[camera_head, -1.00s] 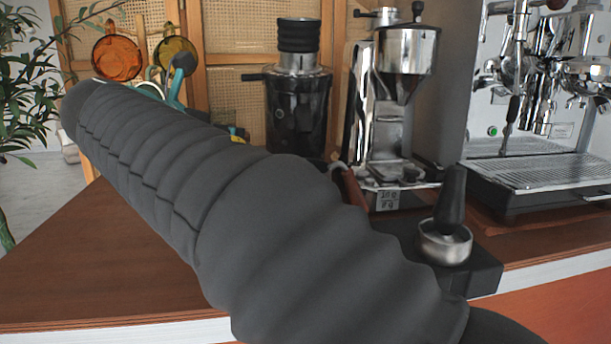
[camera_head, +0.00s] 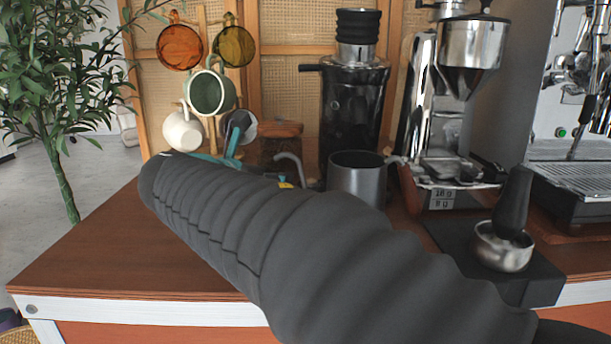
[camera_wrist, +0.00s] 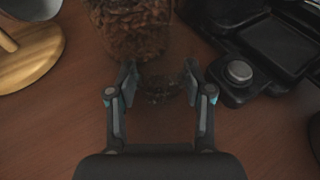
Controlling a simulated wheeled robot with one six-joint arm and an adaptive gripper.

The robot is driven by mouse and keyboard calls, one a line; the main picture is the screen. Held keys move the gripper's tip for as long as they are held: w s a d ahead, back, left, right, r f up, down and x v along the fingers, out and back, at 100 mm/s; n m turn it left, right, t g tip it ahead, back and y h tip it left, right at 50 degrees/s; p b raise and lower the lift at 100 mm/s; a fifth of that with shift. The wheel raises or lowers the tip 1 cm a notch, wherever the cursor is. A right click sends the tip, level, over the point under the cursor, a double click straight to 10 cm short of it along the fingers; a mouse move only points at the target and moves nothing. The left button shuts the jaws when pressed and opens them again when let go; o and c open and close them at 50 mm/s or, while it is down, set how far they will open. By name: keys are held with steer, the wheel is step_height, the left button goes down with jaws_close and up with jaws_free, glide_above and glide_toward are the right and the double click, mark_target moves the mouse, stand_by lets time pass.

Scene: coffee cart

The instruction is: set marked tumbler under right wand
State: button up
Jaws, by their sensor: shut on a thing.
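My gripper (camera_wrist: 160,80) has its two fingers on either side of a clear, dark-looking glass (camera_wrist: 163,92), and is shut on it. The glass seems to be the tumbler, but it is faint against the brown counter and I cannot make out a mark. In the head view my arm hides the glass; only teal parts of my gripper show beyond the arm's far end. The espresso machine (camera_head: 560,150) stands at the right edge, cut off by the frame. Its right wand cannot be made out.
The counter's left front is clear.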

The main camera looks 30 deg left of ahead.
steer(key=shift+f, duration=0.2)
steer(key=o, duration=0.9)
steer(key=shift+r, duration=0.15)
